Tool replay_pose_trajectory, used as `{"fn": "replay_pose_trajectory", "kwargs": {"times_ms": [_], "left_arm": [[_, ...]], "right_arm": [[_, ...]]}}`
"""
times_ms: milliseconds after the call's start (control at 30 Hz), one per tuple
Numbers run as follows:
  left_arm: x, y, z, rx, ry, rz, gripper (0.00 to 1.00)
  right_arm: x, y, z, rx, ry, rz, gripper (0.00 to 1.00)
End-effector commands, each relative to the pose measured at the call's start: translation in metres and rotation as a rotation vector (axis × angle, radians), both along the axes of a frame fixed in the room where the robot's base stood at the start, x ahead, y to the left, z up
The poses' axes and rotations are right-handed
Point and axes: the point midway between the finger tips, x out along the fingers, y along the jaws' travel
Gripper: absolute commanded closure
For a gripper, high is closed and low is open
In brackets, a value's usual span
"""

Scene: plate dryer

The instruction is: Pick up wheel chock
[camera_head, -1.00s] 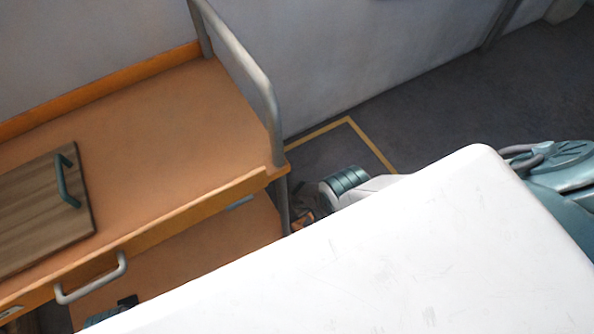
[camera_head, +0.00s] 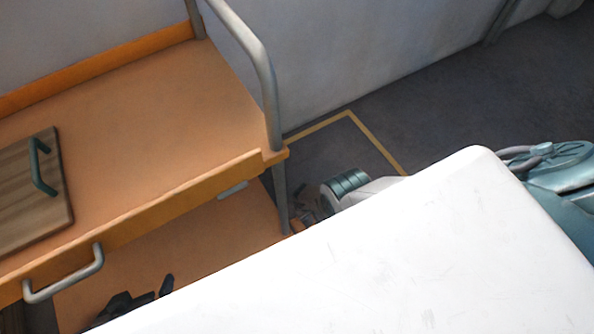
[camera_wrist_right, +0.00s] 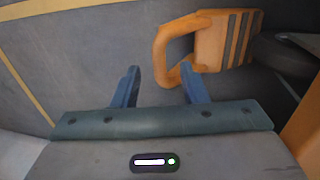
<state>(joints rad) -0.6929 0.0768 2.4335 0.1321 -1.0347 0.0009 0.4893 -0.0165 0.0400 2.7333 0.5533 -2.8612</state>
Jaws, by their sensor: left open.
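The wheel chock (camera_wrist_right: 222,38) is orange with dark stripes and a looped handle. In the right wrist view it is on the floor against a dark wheel. My right gripper (camera_wrist_right: 159,70) is open, its two blue fingers apart, with the handle loop between and just beyond the tips; a gap shows at the left finger, and contact at the right finger cannot be told. In the head view my right wrist is beside the cart leg, its fingers mostly hidden. My left gripper (camera_head: 145,292) is open and empty over the lower shelf, partly hidden by a white surface.
An orange-topped cart (camera_head: 150,140) with grey rails stands at left, a wooden board with a green handle (camera_head: 30,195) on it. The cart leg (camera_head: 281,200) is close to my right wrist. A yellow floor line (camera_head: 375,140) borders open grey floor. A white surface (camera_head: 400,260) blocks the lower right.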

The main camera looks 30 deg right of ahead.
Motion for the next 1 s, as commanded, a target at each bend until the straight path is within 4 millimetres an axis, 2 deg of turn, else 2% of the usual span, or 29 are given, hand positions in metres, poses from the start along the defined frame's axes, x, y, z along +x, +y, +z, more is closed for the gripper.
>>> {"fn": "replay_pose_trajectory", "kwargs": {"times_ms": [33,200,567,800,1000], "left_arm": [[0.001,-0.002,-0.008,-0.017,-0.026,0.005,0.00],[0.005,-0.007,-0.011,-0.059,-0.109,0.019,0.00],[0.008,-0.009,-0.009,-0.076,-0.144,0.027,0.00],[0.008,-0.009,-0.009,-0.076,-0.143,0.027,0.00],[0.007,-0.009,-0.009,-0.076,-0.144,0.026,0.00]], "right_arm": [[0.000,-0.001,-0.008,-0.001,0.000,0.000,0.60],[0.001,-0.003,-0.017,0.000,0.000,0.000,0.60],[0.001,-0.004,-0.018,0.000,0.000,0.000,0.60],[0.001,-0.004,-0.018,0.000,0.000,0.000,1.00],[0.001,-0.004,-0.018,0.000,0.000,0.000,1.00]]}}
